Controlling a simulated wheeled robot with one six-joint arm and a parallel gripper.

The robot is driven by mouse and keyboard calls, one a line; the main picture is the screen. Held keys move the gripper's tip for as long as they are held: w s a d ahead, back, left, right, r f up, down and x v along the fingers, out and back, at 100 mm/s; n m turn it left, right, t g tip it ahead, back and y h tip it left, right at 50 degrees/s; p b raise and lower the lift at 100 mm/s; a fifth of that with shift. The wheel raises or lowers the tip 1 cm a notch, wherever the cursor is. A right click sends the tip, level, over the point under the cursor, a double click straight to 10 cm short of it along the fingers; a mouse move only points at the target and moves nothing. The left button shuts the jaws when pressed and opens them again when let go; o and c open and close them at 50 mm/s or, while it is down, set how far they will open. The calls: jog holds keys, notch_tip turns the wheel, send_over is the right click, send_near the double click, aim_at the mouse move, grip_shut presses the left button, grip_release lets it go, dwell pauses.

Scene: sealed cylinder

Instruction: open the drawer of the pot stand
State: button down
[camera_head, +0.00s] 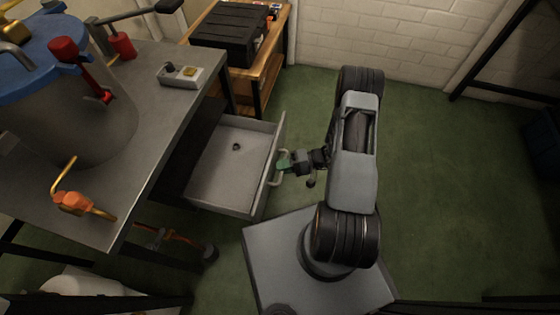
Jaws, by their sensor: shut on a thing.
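The pot stand (150,180) is a grey metal table at the left. Its drawer (225,170) is pulled well out to the right, and its light grey inside shows with one small dark round thing (236,147) on the floor of it. The drawer's pale bar handle (274,180) is on its right-hand front. My gripper (285,164) is at this handle, shut on it, with my arm reaching in from the right. The fingertips are small here and partly merge with the handle.
A large grey pot with a blue lid (45,50) and red clamps stands on the stand. An orange-handled tool (75,203) and a small box (182,75) lie on top. A wooden bench with a black case (228,35) is behind. Green floor (430,180) is clear at right.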

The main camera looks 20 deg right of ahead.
jog(key=shift+s+d, duration=0.4)
jog(key=shift+s, duration=0.1)
jog(key=c, duration=1.1)
grip_release()
jog(key=shift+c, duration=0.2)
jog(key=shift+d, duration=0.1)
jog(key=shift+w, duration=0.1)
jog(key=p+v, duration=0.2)
jog(key=v, duration=1.1)
jog(key=shift+d+p, duration=0.35)
jog(key=shift+d, duration=0.05)
